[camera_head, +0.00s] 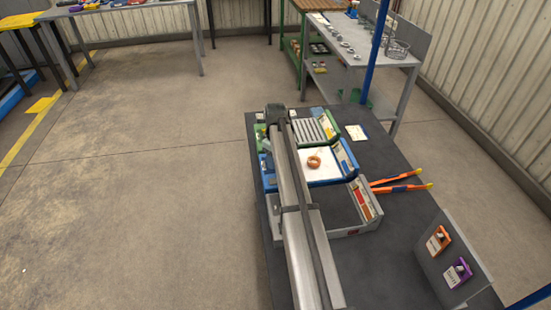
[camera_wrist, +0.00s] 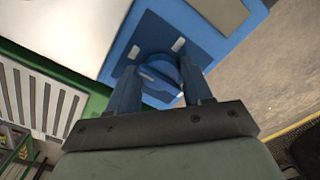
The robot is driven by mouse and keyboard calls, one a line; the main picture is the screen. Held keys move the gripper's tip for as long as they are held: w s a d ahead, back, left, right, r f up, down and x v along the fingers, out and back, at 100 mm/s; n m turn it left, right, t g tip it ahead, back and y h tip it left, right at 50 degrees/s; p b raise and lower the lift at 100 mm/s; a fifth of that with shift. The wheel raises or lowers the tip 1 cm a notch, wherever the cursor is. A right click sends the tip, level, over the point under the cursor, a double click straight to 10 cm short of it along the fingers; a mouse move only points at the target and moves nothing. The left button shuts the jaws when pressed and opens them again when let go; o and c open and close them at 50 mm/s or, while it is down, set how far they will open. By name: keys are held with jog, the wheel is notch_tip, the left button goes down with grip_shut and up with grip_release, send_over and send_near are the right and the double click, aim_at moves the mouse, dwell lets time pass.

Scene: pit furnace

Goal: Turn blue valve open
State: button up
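The blue valve (camera_wrist: 160,75) is a round blue knob with a raised bar, set on a blue plate with pale tabs in the wrist view. The plate is on the blue frame (camera_wrist: 217,30). My gripper (camera_wrist: 160,82) reaches toward the knob, with its two fingers apart, one on each side of it. I cannot tell whether the fingers touch the knob.
A green unit (camera_head: 327,124) stands behind the blue one, and a grey unit (camera_head: 345,231) in front. An orange ring (camera_head: 314,162) lies on the blue unit's white surface. Orange-handled tools (camera_head: 400,188) and a panel (camera_head: 452,262) are to the right. Floor at left is clear.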

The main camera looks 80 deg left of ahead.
jog(key=c, duration=0.7)
jog(key=shift+o, duration=0.2)
jog(key=m, duration=0.4)
jog(key=shift+m, duration=0.3)
jog(key=m, duration=0.4)
jog(key=shift+m, duration=0.3)
jog(key=m, duration=0.5)
jog(key=shift+s, duration=0.1)
jog(key=m, duration=0.3)
jog(key=shift+m, duration=0.4)
jog(key=shift+s+d, duration=0.1)
jog(key=shift+s, duration=0.05)
